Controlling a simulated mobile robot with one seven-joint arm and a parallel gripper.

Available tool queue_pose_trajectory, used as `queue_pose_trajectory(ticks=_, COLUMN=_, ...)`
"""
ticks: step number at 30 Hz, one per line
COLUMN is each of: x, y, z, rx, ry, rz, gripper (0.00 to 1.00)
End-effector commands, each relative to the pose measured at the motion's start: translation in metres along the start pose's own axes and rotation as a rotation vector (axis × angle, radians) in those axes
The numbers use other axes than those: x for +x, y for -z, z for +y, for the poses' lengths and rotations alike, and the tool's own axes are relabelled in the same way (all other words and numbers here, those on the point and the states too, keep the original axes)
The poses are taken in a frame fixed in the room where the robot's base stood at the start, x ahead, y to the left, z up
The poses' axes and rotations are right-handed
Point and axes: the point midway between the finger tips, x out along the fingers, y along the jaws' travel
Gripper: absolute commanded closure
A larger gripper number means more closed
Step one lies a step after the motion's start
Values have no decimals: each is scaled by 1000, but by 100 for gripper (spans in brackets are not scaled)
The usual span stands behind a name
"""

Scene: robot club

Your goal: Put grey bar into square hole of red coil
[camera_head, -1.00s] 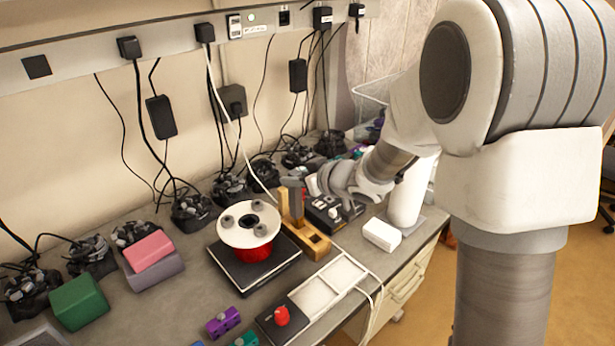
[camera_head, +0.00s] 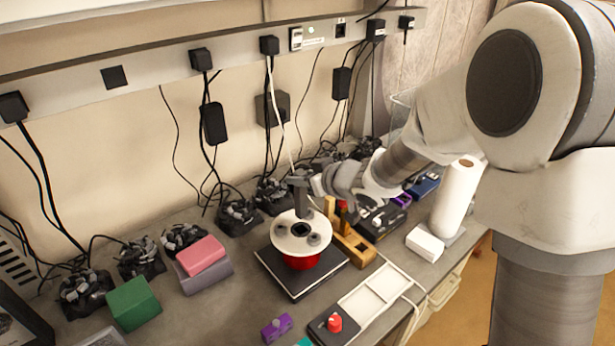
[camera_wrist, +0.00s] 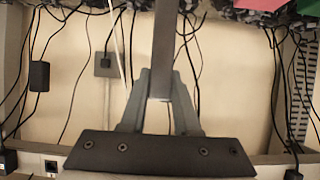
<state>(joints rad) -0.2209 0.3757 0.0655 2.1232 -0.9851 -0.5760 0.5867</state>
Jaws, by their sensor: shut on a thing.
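The red coil (camera_head: 300,262) has a white round top flange (camera_head: 284,238) with a dark square hole (camera_head: 300,229) in its middle and several grey knobs around it. It stands on a dark square plate (camera_head: 318,284). My gripper (camera_head: 300,182) is shut on the grey bar (camera_head: 304,207), which hangs roughly upright. In the head view the bar's lower end appears at the far edge of the flange, behind the hole; whether it touches is unclear. In the wrist view the bar (camera_wrist: 164,45) runs up from between my gripper's fingers (camera_wrist: 160,95); its far end is out of frame.
A wooden block (camera_head: 352,247) stands right of the coil. A white tray (camera_head: 376,300), red-knobbed box (camera_head: 334,322) and purple block (camera_head: 277,327) lie in front. Pink (camera_head: 200,255) and green (camera_head: 133,303) blocks are at left. Black cables and chargers line the back.

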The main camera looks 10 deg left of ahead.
Motion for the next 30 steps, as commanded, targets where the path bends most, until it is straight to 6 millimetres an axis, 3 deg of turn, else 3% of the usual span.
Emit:
queue_pose_trajectory(ticks=7, x=3, y=-2, z=-1, rx=-2, ry=2, rz=4, gripper=100)
queue_pose_trajectory(ticks=21, x=17, y=-28, z=-1, rx=-1, ry=1, rz=4, gripper=100)
queue_pose_trajectory(ticks=30, x=20, y=-34, z=-1, rx=-2, ry=1, rz=4, gripper=100)
